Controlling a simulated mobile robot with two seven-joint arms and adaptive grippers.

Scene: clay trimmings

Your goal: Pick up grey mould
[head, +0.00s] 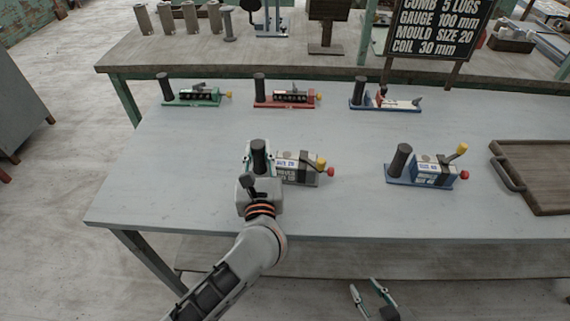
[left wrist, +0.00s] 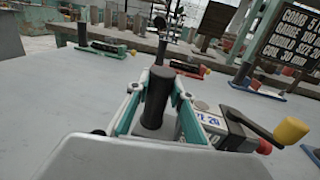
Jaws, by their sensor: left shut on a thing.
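The grey mould (head: 297,167) has a "SIZE 20" label, a dark upright post (head: 258,155), a yellow-tipped crank and a red knob. It is at the middle front of the pale table. My left gripper (head: 259,164) is shut on its post; the left wrist view shows the two green-lined fingers (left wrist: 156,104) on either side of the post, and the mould's body (left wrist: 205,127) to their right. The gripper hides part of the mould's left end, and I cannot tell whether its base touches the table. My right gripper (head: 371,296) is open and empty below the table's front edge.
A similar blue-based mould (head: 431,171) stands to the right, beside a brown tray (head: 535,180). Green (head: 195,97), red (head: 287,98) and blue-based (head: 388,102) tools line the back. A sign (head: 436,28) reads "MOULD SIZE 20". The table's left part is clear.

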